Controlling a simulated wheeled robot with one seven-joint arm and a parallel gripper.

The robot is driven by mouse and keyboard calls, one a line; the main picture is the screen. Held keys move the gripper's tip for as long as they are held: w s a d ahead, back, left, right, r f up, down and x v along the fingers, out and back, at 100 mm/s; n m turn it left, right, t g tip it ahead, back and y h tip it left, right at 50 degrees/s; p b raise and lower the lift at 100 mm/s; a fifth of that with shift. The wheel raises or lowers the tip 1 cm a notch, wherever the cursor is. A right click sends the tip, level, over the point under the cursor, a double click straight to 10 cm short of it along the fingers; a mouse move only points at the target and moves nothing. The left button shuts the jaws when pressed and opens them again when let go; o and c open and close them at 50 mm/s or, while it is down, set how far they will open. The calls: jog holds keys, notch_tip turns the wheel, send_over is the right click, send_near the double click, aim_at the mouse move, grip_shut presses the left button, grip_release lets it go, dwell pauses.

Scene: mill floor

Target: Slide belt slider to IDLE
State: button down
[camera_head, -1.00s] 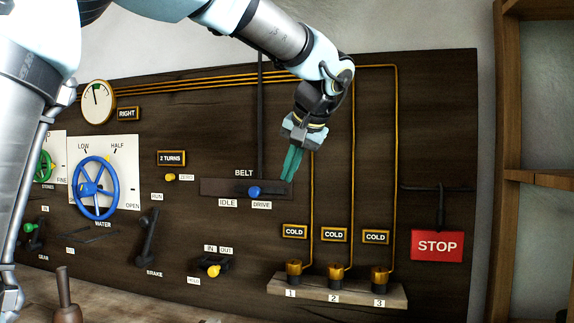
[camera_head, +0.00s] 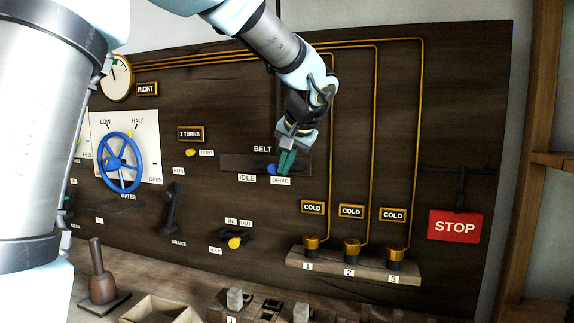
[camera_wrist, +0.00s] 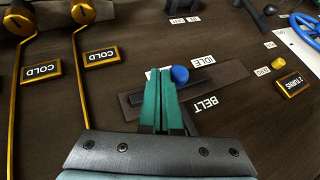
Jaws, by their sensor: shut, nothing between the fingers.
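The belt slider's blue knob (camera_head: 272,169) sits on a dark horizontal track (camera_head: 236,162) under the BELT label, just above the DRIVE label (camera_head: 281,181). The IDLE label (camera_head: 246,178) is to its left. The fingers show pressed together in the wrist view (camera_wrist: 161,74) too. Whether they touch the knob is unclear. The fingers partly cover the DRIVE label in the wrist view.
A blue water wheel (camera_head: 120,162) and a brake lever (camera_head: 171,210) stand to the left on the panel. Brass pieces on a shelf (camera_head: 352,263) sit below right. A red STOP sign (camera_head: 455,226) hangs at the right. The panel right of the track is clear.

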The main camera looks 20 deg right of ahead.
jog(key=w+a+b, duration=0.2)
jog(key=w+a, duration=0.5)
jog(key=shift+a, duration=0.4)
jog(key=shift+w, duration=0.15)
